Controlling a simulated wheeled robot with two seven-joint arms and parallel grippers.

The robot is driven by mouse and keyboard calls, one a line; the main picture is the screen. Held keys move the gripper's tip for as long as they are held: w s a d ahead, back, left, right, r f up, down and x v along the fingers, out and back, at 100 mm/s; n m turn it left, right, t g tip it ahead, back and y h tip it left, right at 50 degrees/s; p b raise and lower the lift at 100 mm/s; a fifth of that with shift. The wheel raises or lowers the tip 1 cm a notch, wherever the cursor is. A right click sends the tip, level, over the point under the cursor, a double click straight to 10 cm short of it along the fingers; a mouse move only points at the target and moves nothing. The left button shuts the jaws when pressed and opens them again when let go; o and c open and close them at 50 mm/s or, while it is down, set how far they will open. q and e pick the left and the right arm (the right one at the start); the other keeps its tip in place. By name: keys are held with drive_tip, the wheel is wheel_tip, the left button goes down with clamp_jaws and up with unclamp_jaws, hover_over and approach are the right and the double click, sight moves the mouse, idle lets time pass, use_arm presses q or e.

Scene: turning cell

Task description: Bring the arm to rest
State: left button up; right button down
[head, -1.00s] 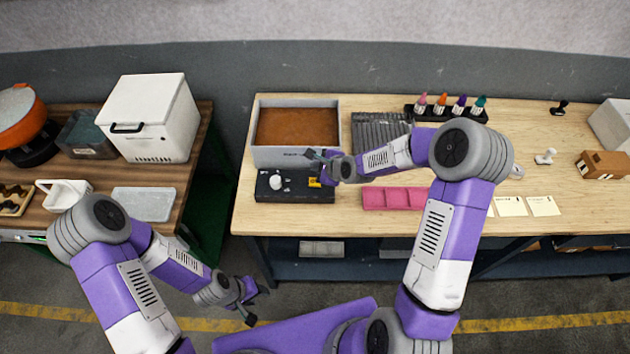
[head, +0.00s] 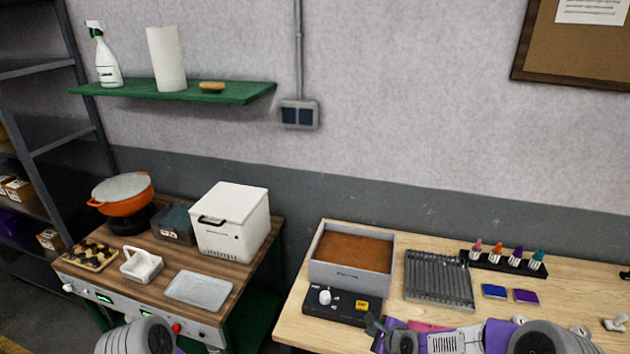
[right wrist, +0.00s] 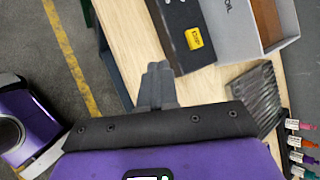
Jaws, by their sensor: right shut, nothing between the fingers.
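My right gripper (head: 376,328) shows at the bottom of the head view, just in front of the right end of the black control box (head: 320,309). In the right wrist view the right gripper (right wrist: 157,72) has its two fingers together, with nothing between them. It is above the wooden table's (right wrist: 120,25) front edge, and the box with its yellow button (right wrist: 194,38) lies beyond the fingertips. Of my left arm, only a grey joint shows at the bottom left of the head view; its gripper is out of view.
A grey tank with brown contents (head: 350,280), a ribbed rack (head: 438,280) and a row of coloured bottles (head: 505,259) stand on the table. To the left are a white box (head: 232,222), an orange pot (head: 122,196) and a grey tray (head: 198,290). A gap separates the two tables.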

use_arm(q)
wheel_tip(320, 180, down, 12)
drive_tip(key=b, duration=1.2)
use_arm(e)
drive_tip(key=s+a+f+n+g, duration=0.3)
drive_tip(key=s+f+n, duration=0.6)
drive_tip(key=s+f, duration=0.5)
drive_tip(key=s+a+f+n+g, duration=0.3)
drive_tip(key=s+f+n, duration=0.7)
drive_tip(key=s+f, duration=0.4)
drive_tip(key=shift+a+f+g, duration=0.15)
drive_tip(key=shift+f+g, duration=0.15)
drive_tip(key=shift+g, duration=0.5)
use_arm(q)
drive_tip(key=shift+s, duration=0.1)
use_arm(e)
drive_tip(key=shift+w, duration=0.1)
idle(2.5)
